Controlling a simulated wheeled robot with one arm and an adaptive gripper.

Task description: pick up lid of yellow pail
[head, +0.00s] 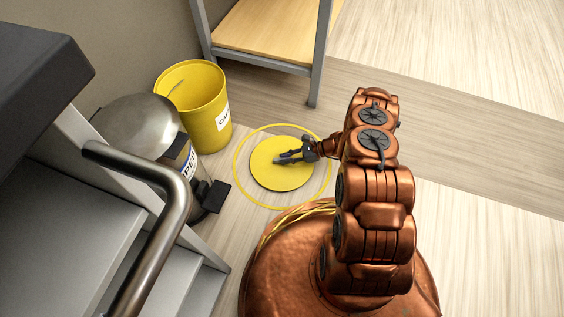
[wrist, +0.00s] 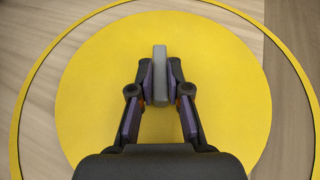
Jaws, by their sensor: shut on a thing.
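The yellow pail (head: 196,98) stands open-topped against the wall, with a white label on its side. Its lid is a flat yellow disc (head: 268,176) with a grey bar handle (wrist: 160,73) in the middle. The lid appears inside a thin yellow ring (head: 240,190) that looks marked on the floor; I cannot tell how high the lid is. My gripper (head: 290,156) is over the lid. In the wrist view, my gripper (wrist: 160,84) is shut on the grey handle, one finger on each side.
A metal pedal bin (head: 140,127) with a label and black pedal stands left of the pail. Grey steps (head: 60,220) with a metal handrail (head: 160,210) fill the left. A wooden-shelved rack (head: 270,35) stands behind. The floor at right is clear.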

